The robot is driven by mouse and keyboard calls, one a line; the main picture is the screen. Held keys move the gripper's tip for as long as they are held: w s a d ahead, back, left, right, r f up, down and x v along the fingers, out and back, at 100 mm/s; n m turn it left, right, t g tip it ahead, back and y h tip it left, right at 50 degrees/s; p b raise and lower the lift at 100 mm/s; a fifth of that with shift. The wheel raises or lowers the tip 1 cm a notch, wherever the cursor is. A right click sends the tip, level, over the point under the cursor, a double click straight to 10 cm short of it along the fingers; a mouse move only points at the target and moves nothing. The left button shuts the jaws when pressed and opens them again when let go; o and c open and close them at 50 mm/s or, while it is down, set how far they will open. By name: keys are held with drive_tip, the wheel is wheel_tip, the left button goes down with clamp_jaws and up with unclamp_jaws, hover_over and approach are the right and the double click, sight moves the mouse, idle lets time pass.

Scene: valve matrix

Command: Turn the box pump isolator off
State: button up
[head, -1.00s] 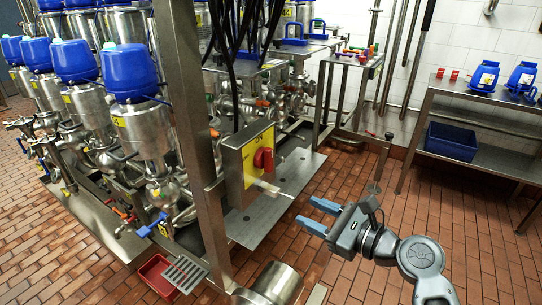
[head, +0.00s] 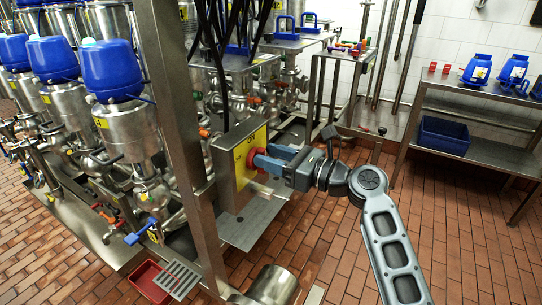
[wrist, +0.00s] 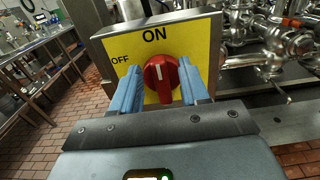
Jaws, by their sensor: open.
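The box pump isolator is a red rotary knob (wrist: 161,77) on a yellow plate (wrist: 205,45) on the front of a grey metal box. In the wrist view "ON" is printed above the knob and "OFF" to its upper left. The white mark on the knob points up at "ON". My gripper (wrist: 157,85) is open, with one blue finger on each side of the knob; I cannot tell whether they touch it. In the head view my gripper (head: 262,160) reaches the plate from the right and hides most of the red knob (head: 252,158).
A steel post (head: 181,130) stands left of the box. Steel vessels with blue tops (head: 115,75) fill the left. A steel bench (head: 480,115) with a blue crate (head: 444,135) stands at the right. The brick floor (head: 460,215) on the right is clear.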

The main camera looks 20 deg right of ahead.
drive_tip(key=shift+w+a, duration=0.1)
drive_tip(key=shift+w, duration=0.05)
drive_tip(key=shift+c, duration=0.2)
clamp_jaws()
